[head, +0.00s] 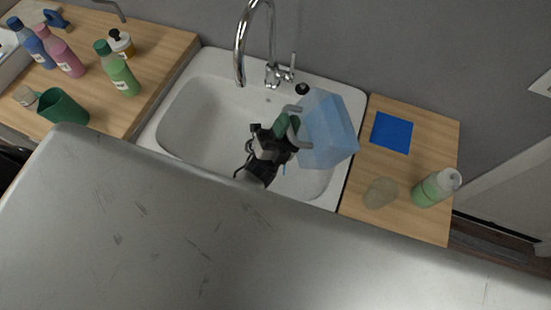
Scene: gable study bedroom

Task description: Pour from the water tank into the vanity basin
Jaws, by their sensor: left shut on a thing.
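The water tank (330,128) is a translucent pale blue box with a grey handle. It is held above the right part of the white vanity basin (190,112) and looks tilted. My left gripper (284,132), black with green on it, is shut on the tank's handle, left of the tank body. A small blue streak shows just below the gripper, over the basin; I cannot tell whether it is water. The basin's front edge is partly hidden by a large grey surface. My right gripper is not in view.
A chrome tap (241,55) rises behind the basin. On the left counter (160,50) stand several bottles and a green cup (63,108). On the right counter (412,170) are a blue cloth (392,132), a beige stone-like object (381,193) and a green bottle (430,190).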

